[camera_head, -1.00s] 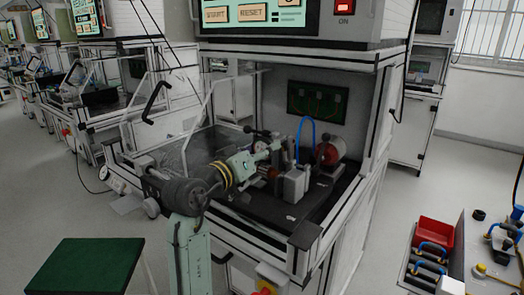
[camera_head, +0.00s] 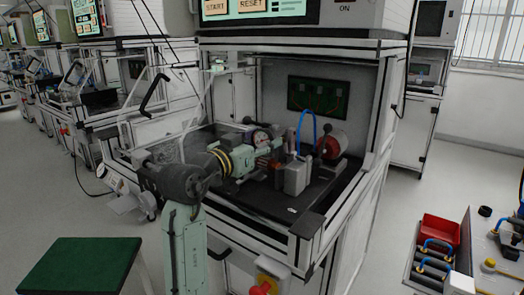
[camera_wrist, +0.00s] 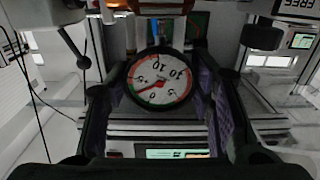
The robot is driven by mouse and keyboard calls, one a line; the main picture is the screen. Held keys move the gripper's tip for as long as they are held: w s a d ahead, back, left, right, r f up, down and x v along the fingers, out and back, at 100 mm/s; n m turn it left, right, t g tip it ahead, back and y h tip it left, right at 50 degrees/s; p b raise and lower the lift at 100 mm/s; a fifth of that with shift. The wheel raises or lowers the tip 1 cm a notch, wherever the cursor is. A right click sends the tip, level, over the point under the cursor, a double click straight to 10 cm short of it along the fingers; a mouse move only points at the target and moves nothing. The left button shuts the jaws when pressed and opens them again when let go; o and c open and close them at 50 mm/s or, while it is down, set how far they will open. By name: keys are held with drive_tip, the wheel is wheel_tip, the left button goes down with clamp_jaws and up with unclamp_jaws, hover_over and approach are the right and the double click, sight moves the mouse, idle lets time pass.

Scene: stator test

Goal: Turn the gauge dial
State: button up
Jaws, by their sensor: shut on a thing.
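The gauge dial (camera_wrist: 160,80) is round, with a white face, a dark rim and red and green arcs. Its numbers look upside down in the wrist view, and its red needle points to the lower left there. In the head view the gauge dial (camera_head: 260,138) is small, inside the test bench. My gripper (camera_wrist: 158,88) has one finger on each side of the dial and is shut on it. In the head view my gripper (camera_head: 264,152) reaches into the bench from the left; its fingertips are hard to make out among the parts.
A grey block (camera_head: 296,177), a blue hose (camera_head: 306,122) and a red-ended cylinder (camera_head: 330,147) crowd the bench to the right. A clear cover with a black handle (camera_head: 154,94) stands at left. A green-topped stool (camera_head: 80,268) is in front.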

drive_tip(key=m+b, duration=0.3)
drive_tip(key=m, duration=0.1)
drive_tip(key=shift+f, duration=0.15)
drive_tip(key=shift+m+b, duration=0.9)
drive_tip(key=shift+m, duration=0.7)
drive_tip(key=o, duration=1.2)
drive_tip(key=v, duration=1.2)
